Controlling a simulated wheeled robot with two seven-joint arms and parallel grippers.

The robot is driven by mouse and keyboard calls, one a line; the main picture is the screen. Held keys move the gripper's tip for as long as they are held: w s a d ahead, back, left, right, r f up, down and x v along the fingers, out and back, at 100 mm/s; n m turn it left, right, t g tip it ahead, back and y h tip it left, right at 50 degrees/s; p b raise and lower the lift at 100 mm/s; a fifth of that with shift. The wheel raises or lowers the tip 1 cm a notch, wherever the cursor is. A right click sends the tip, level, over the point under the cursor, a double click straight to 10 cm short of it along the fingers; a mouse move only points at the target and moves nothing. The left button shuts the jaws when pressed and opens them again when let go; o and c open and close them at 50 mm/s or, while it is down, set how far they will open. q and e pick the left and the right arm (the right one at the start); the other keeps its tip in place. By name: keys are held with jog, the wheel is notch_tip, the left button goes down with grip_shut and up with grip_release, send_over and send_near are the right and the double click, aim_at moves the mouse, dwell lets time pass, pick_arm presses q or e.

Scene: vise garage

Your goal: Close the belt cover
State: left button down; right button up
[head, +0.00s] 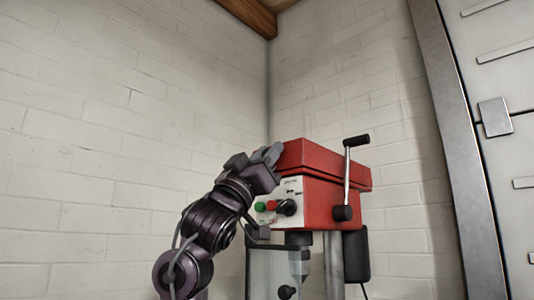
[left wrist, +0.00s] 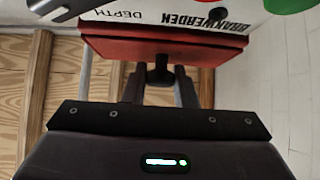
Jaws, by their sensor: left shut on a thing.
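The red belt cover (head: 325,155) forms the top of the drill press head (head: 325,205). In the head view it lies level along the housing, with a thin dark seam under its rim; I cannot tell whether it is fully seated. My left gripper (head: 266,156) is at the cover's front left edge. In the left wrist view, the cover (left wrist: 165,48) shows as a red band beside the white front panel. There my left gripper (left wrist: 162,92) is shut on a small dark handle (left wrist: 160,68) at the cover's front. My right gripper is not in view.
A crank lever (head: 347,170) with a black grip rises on the housing's right side. The control panel (head: 280,203) has green and red buttons and a black knob. A clear guard (head: 273,272) hangs below. Brick walls stand behind, and a metal door (head: 505,180) at right.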

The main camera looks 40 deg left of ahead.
pick_arm(q)
jog(key=shift+w+d+f+h, duration=0.15)
jog(key=shift+w+f+h, duration=0.15)
jog(key=shift+f, duration=0.15)
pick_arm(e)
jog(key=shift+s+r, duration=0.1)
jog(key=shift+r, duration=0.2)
pick_arm(q)
jog(key=c, duration=1.5)
grip_release()
jog(key=shift+o, duration=1.2)
jog(key=shift+s+a, duration=0.15)
jog(key=shift+a, duration=0.05)
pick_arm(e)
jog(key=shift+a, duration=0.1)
pick_arm(q)
jog(key=shift+r, duration=0.1)
